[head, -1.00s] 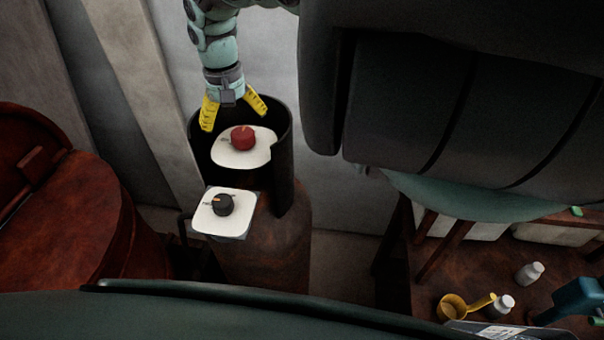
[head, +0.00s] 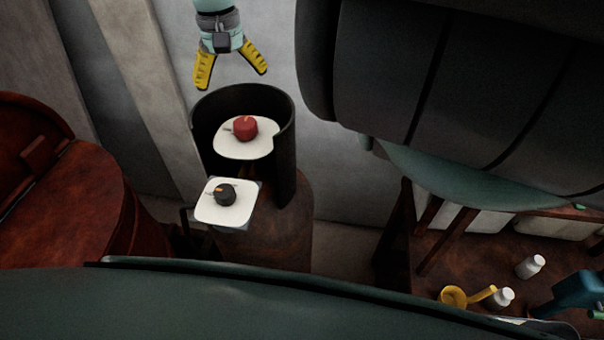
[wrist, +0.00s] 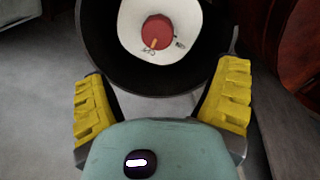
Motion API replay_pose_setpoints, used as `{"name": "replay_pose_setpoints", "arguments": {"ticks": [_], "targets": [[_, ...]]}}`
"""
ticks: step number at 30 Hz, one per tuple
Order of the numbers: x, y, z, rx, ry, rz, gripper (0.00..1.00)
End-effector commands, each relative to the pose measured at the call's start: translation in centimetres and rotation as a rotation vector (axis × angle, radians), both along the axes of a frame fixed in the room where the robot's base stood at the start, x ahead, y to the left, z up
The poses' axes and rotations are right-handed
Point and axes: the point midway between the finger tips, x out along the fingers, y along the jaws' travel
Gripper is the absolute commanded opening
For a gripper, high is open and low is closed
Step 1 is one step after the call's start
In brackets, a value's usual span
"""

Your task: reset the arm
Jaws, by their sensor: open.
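My gripper (head: 231,72) has yellow fingers spread wide apart, with nothing between them. It hangs above and behind the dark round housing in the head view, clear of it. In the wrist view my gripper (wrist: 162,105) is open in front of the same housing. A red knob (head: 245,128) with an orange mark sits on a white plate (head: 232,150) inside the housing. The red knob also shows in the wrist view (wrist: 158,32). A black knob (head: 225,195) with an orange mark sits on a second white plate (head: 240,213) nearer me.
The curved dark housing wall (head: 285,150) stands on a rusty drum (head: 290,225). A large rust-red vat (head: 60,205) is at left. At lower right, a brown table (head: 430,272) holds white bottles (head: 530,266) and a yellow scoop (head: 454,297). The wall is behind.

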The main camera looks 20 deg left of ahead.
Motion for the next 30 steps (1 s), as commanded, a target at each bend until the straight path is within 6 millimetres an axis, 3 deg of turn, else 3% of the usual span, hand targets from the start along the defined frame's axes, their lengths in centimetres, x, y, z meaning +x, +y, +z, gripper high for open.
{"name": "replay_pose_setpoints", "arguments": {"ticks": [11, 14, 17, 21, 24, 26, 30], "targets": [[0.5, 0.3, 0.0, 0.030, 0.002, -0.012, 0.87], [1.3, 2.7, 0.4, 0.159, 0.000, -0.020, 0.87], [3.3, 6.8, 1.6, 0.391, -0.010, -0.051, 0.87], [8.7, 11.3, 5.0, 0.778, -0.085, -0.164, 0.87], [13.7, 11.8, 7.3, 1.017, -0.180, -0.281, 0.87], [16.9, 10.9, 8.5, 1.141, -0.255, -0.359, 0.87], [24.0, 5.9, 9.9, 1.369, -0.484, -0.557, 0.87]]}}
